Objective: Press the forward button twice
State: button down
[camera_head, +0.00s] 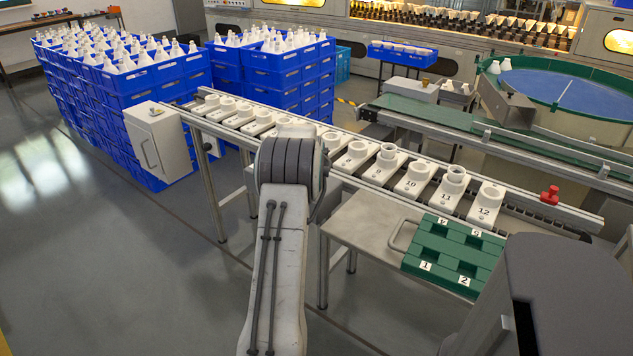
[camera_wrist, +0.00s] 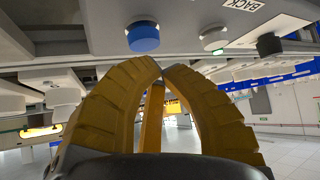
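In the wrist view, the picture is turned over and a panel hangs across the top. On it are a blue button (camera_wrist: 143,38), a grey button (camera_wrist: 213,38) and a black button (camera_wrist: 268,44). A white label reading BACK (camera_wrist: 243,5) is by the black button. No forward label is readable, so I cannot tell which button is forward. My gripper (camera_wrist: 162,67) has yellow fingers with their tips together, holding nothing. The tips are just below the blue button in the picture, apart from it. In the head view my arm hides the gripper and these buttons.
The conveyor (camera_head: 575,212) carries numbered white holders (camera_head: 412,180). A red knob (camera_head: 549,195) stands near its right end. A green tray (camera_head: 435,246) lies on a side table (camera_head: 362,226). Floor at left is clear.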

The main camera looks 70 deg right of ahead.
jog(key=shift+f+b, duration=0.75)
jog(key=shift+f, duration=0.15)
dwell(0.8)
jog(key=shift+r, duration=0.1)
dwell(0.4)
jog(key=shift+r+p, duration=0.55)
jog(key=shift+r, duration=0.5)
jog(key=shift+r+p, duration=1.65)
jog(key=shift+r, duration=0.7)
